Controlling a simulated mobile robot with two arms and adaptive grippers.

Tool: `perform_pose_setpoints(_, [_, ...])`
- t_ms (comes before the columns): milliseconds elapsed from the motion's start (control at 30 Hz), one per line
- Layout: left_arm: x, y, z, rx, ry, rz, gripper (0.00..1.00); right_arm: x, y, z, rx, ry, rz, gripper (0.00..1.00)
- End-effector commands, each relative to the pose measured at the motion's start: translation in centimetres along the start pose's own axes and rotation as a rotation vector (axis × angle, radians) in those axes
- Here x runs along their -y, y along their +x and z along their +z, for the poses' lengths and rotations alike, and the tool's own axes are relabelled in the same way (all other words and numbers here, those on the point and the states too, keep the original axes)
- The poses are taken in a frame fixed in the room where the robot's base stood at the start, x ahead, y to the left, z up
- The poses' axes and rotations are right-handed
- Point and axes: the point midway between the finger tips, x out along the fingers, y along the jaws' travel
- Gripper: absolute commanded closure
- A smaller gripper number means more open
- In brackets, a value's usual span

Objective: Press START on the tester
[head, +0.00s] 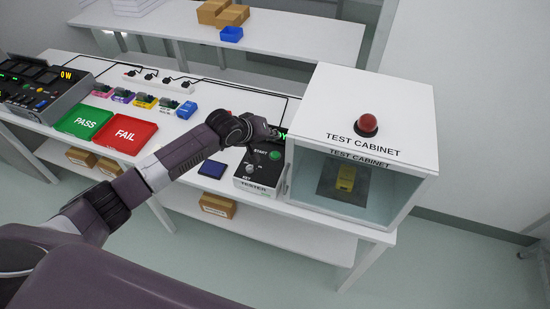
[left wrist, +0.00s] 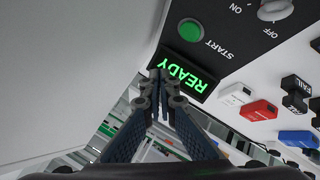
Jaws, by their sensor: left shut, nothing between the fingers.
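The tester (head: 243,181) is a dark-topped box beside the test cabinet. Its green START button (head: 275,156) shows in the head view and also in the left wrist view (left wrist: 190,31). Its display (left wrist: 190,75) reads READY in green. A light knob (left wrist: 273,10) sits further along the panel, by ON and OFF marks. My left gripper (head: 274,134) is shut and empty, at the display end of the tester. In the left wrist view its fingertips (left wrist: 164,82) are by the display, apart from the button in the picture. My right gripper is not in view.
The test cabinet (head: 385,102) stands right of the tester, with a red lamp (head: 367,123) on top and a yellow device (head: 346,178) inside. A green PASS tray (head: 83,132), a red FAIL tray (head: 140,143) and a dark blue pad (head: 211,169) lie to the left.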

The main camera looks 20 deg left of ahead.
Motion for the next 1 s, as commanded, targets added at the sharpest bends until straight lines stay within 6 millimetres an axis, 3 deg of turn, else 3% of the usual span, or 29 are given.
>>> perform_pose_setpoints(33, [0.7, 0.9, 0.7, 0.0, 0.001, 0.0, 1.0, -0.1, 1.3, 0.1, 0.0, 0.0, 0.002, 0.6])
perform_pose_setpoints(267, [2.1, 3.0, 2.2, 0.0, 0.002, 0.001, 1.0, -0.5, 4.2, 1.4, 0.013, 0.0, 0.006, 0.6])
perform_pose_setpoints(500, [3.1, 4.2, 3.1, 0.001, 0.0, 0.0, 1.0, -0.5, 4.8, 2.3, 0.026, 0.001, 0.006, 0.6])
perform_pose_setpoints(1000, [3.1, 4.3, 3.1, 0.001, 0.0, 0.0, 1.0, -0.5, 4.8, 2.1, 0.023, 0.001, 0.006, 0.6])
